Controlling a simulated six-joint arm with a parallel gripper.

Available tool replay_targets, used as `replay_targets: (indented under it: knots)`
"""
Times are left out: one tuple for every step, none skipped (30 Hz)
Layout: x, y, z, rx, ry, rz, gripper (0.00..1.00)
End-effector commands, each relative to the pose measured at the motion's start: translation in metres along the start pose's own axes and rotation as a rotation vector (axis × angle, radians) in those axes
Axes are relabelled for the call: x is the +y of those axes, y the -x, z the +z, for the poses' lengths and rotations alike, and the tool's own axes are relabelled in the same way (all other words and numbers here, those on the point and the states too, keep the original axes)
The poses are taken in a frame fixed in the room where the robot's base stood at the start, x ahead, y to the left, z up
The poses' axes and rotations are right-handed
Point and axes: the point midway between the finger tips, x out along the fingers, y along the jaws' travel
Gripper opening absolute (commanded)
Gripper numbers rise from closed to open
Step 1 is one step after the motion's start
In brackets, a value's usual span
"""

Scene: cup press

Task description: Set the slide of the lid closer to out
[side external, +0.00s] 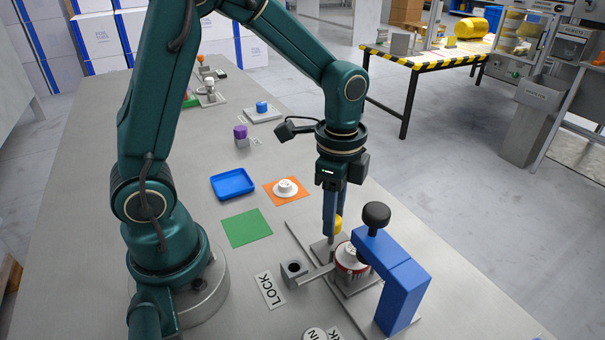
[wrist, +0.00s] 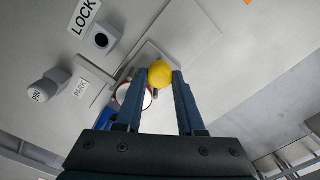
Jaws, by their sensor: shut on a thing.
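The lid closer is a blue bracket (side external: 405,285) with a black knob (side external: 376,214) on top, standing on a grey base plate at the front right. A red-and-white cup (side external: 350,263) sits beside the bracket, partly hidden by it; its rim also shows in the wrist view (wrist: 148,101). The slide's yellow knob (wrist: 160,74) is between my fingertips; in the side view the knob (side external: 339,224) is partly behind the fingers. My gripper (side external: 333,232) points down and is shut on the yellow knob. Much of the slide is hidden by my fingers and the bracket.
A grey block with a hole (side external: 294,270) stands by the LOCK label (side external: 271,290). A pin (wrist: 45,90) stands near the PARK label (wrist: 80,88). A green mat (side external: 246,228), a blue tray (side external: 232,184) and an orange mat (side external: 270,190) with a white lid lie behind.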

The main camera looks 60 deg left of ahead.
Motion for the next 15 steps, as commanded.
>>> replay_targets:
  knots:
    - [-0.008,0.001,0.009,0.003,0.012,-0.004,0.00]
    - [-0.011,0.001,0.014,0.003,0.012,-0.004,0.00]
    - [-0.016,0.001,0.021,0.003,0.012,-0.004,0.00]
    - [-0.020,0.001,0.026,0.003,0.012,-0.005,0.00]
    - [-0.024,0.001,0.031,0.004,0.011,-0.005,0.00]
    - [-0.028,0.001,0.037,0.004,0.011,-0.005,0.00]
    - [-0.032,0.001,0.042,0.004,0.011,-0.006,0.00]
    - [-0.035,0.001,0.046,0.004,0.011,-0.006,0.00]
    - [-0.039,0.001,0.051,0.004,0.010,-0.006,0.00]
    - [-0.042,0.001,0.055,0.004,0.009,-0.006,0.00]
    - [-0.044,0.001,0.058,0.004,0.009,-0.006,0.00]
    - [-0.046,0.001,0.062,0.004,0.007,-0.006,0.00]
    - [-0.048,0.001,0.064,0.004,0.006,-0.006,0.00]
    - [-0.049,0.001,0.066,0.004,0.005,-0.006,0.00]
    - [-0.050,0.001,0.068,0.004,0.004,-0.006,0.00]
